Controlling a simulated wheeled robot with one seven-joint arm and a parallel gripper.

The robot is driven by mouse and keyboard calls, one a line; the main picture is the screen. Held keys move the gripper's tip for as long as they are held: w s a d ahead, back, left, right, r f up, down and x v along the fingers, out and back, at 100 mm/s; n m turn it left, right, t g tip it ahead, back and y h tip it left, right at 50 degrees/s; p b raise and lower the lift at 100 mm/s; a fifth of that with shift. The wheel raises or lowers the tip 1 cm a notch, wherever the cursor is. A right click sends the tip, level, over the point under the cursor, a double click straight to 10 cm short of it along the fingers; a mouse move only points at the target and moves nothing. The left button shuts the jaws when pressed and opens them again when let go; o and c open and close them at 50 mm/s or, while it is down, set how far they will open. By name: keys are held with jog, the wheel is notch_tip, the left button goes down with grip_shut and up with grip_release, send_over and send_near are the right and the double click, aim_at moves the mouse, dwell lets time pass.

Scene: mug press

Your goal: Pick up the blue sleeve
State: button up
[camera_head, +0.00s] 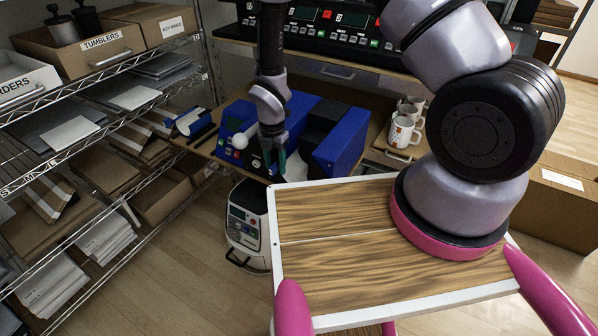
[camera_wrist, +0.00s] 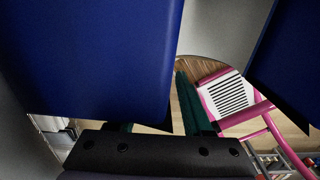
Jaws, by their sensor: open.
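My gripper (camera_head: 273,160) hangs fingers-down at the front of the blue mug press (camera_head: 335,152), with its dark teal fingers apart and nothing seen between them. In the wrist view, the open gripper (camera_wrist: 157,115) has large blue panels (camera_wrist: 95,55) on both sides; contact cannot be told. I cannot single out the blue sleeve for certain. A small blue-and-white item (camera_head: 187,122) lies at the shelf edge left of the press. My arm hides part of the press.
White mugs (camera_head: 402,131) stand right of the press. A wire shelf (camera_head: 150,90) with boxes and papers fills the left. A white-and-black device (camera_head: 246,226) sits below the press. The wooden top (camera_head: 330,275) in front is bare apart from my arm base.

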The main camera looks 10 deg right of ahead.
grip_shut()
dwell(1.4)
